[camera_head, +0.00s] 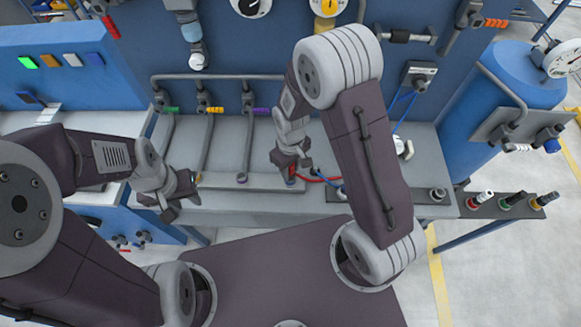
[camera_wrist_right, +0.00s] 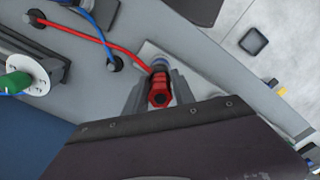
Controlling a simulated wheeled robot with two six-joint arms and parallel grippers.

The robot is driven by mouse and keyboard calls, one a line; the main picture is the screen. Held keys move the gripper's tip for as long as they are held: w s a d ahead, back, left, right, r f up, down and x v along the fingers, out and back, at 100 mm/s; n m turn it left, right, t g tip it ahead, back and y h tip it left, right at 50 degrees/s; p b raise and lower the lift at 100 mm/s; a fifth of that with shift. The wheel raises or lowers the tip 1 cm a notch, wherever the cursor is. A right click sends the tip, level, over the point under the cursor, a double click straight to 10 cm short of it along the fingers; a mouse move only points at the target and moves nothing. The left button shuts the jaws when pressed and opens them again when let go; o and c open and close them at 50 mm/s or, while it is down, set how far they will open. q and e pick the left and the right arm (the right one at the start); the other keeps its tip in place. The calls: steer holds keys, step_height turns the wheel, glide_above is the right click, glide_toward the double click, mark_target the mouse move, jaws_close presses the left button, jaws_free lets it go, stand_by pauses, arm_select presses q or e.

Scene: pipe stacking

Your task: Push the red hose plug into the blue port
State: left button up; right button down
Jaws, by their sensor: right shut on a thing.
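The red hose plug (camera_wrist_right: 160,92) is between the fingers of my right gripper (camera_wrist_right: 155,95) in the wrist view. It is a short red piece with a hexagonal end, and a red hose (camera_wrist_right: 92,30) runs from it. A blue ring, which looks like the blue port (camera_wrist_right: 159,63), shows directly behind the plug on a light plate. I cannot tell how deep the plug sits in it. In the head view my right gripper (camera_head: 290,165) is low over the bench's front part, with the red plug (camera_head: 291,180) under it. My left gripper (camera_head: 178,200) hangs at the bench's front left, apart from the plug; its jaw gap is unclear.
A blue hose (camera_wrist_right: 85,12) lies near the red one. A grey bench (camera_head: 240,205) carries pipes with green, yellow and purple marks behind the grippers. A side shelf (camera_head: 510,203) with several coloured fittings stands at right, below a blue tank (camera_head: 490,85).

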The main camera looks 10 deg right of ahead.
steer(key=shift+f+b, duration=0.65)
steer(key=shift+f, duration=0.35)
stand_by(0.3)
steer(key=c, duration=1)
jaws_free()
steer(key=shift+o, duration=0.2)
step_height(320, 180, up, 9)
steer(key=shift+r, duration=0.1)
